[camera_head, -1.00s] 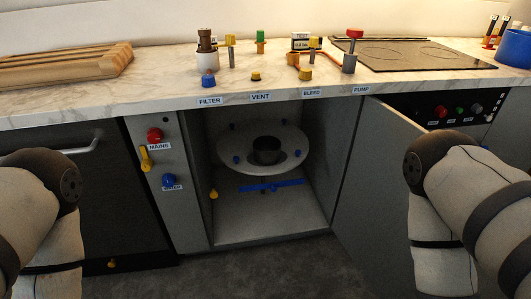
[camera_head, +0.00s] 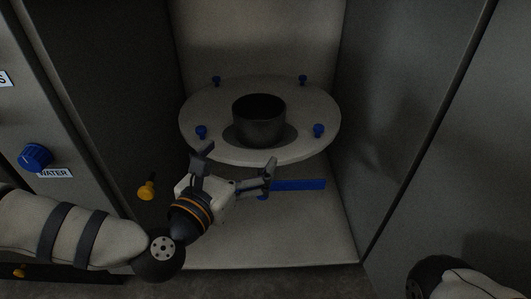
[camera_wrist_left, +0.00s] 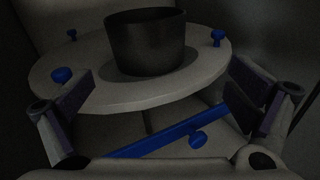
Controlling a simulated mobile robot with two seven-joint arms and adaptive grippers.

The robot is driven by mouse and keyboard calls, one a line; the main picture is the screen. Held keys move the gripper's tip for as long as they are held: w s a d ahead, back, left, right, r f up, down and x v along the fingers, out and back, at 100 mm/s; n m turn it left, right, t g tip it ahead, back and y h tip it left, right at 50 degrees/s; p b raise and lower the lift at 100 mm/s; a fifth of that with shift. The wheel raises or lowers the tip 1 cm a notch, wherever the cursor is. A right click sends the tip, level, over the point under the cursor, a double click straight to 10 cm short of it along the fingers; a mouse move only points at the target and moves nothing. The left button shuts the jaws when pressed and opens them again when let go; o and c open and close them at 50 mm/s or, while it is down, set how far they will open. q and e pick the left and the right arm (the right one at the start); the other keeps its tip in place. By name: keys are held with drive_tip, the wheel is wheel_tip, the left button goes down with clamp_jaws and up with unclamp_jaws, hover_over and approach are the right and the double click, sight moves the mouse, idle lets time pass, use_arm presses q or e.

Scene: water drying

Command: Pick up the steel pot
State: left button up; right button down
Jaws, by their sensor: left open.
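The steel pot (camera_head: 260,122) is dark and stands upright on a round pale turntable plate (camera_head: 205,110) inside the open cabinet. It also shows in the left wrist view (camera_wrist_left: 146,42), ahead of the fingers. My left gripper (camera_head: 237,162) is open and empty, in front of the plate and short of the pot. In the left wrist view its two fingers (camera_wrist_left: 165,97) stand wide apart, with the plate's near edge between them. My right gripper is not in view; only part of my right arm shows at the lower right.
Several blue knobs (camera_head: 318,130) stand around the plate's rim. A blue bar (camera_head: 298,184) lies below the plate. A yellow knob (camera_head: 147,190) and a blue water knob (camera_head: 36,157) are at the left. Cabinet side walls (camera_head: 385,120) bound the space; the cabinet floor in front is clear.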

sight(248, 127)
use_arm(q)
drive_tip(key=w, duration=0.1)
drive_tip(key=w+r+n+t, duration=0.1)
drive_tip(key=w, duration=0.1)
drive_tip(key=shift+w+a+r+y+b, duration=0.1)
drive_tip(key=shift+w+r+y+b, duration=0.1)
drive_tip(key=shift+w+y+b, duration=0.1)
drive_tip(key=b+x, duration=0.3)
drive_tip(key=x, duration=0.6)
drive_tip(key=shift+w+d, duration=0.35)
drive_tip(key=shift+w, duration=0.05)
drive_tip(key=shift+r, duration=0.2)
drive_tip(key=c, duration=1.1)
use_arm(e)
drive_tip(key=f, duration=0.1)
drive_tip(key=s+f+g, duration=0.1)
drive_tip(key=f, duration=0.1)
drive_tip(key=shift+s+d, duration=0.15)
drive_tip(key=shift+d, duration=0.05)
